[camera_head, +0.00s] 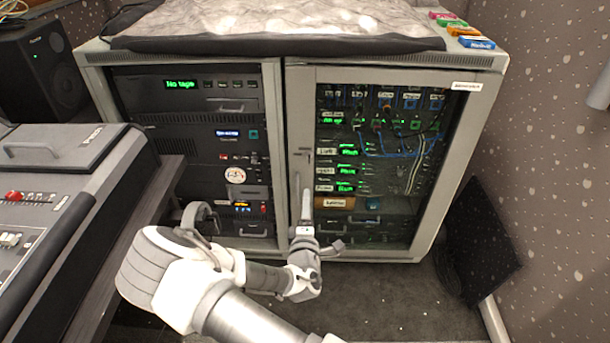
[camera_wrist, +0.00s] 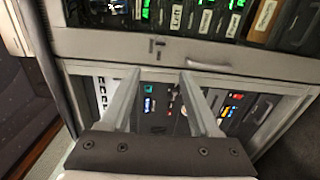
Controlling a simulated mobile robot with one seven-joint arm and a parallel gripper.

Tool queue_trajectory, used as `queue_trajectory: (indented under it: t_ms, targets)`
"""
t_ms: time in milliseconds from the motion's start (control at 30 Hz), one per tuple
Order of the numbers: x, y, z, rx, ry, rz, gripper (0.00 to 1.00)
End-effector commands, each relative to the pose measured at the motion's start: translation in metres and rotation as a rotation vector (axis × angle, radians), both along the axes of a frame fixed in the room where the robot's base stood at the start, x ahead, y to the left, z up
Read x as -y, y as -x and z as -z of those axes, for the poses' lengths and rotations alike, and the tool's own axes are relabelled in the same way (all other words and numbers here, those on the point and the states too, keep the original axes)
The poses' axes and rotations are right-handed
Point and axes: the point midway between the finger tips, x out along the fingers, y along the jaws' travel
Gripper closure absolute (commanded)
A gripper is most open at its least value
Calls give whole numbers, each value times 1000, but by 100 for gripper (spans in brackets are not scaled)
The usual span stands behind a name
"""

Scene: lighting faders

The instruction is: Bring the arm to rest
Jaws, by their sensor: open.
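My gripper (camera_wrist: 156,100) shows in the wrist view with its two fingers spread apart and nothing between them. In the head view my gripper (camera_head: 305,200) is at the lower middle, in front of the rack cabinet (camera_head: 282,150), near the frame between its two bays. My arm reaches up to it from the bottom of the picture. In the wrist view the door handle (camera_wrist: 208,66) lies beyond the fingertips. I cannot tell exactly how far the fingertips are from the cabinet.
A mixing desk (camera_head: 50,190) with a red fader knob (camera_head: 14,196) stands at the left. A black speaker (camera_head: 40,70) is behind it. Coloured boxes (camera_head: 476,43) lie on the cabinet's top right. A dark panel (camera_head: 482,240) leans at the right wall. Some carpet (camera_head: 430,300) is clear in front.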

Motion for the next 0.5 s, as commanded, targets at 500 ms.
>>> queue_trajectory:
  t_ms: [500]
  targets:
    - [29, -5, -4, -225, -381, 217, 38]
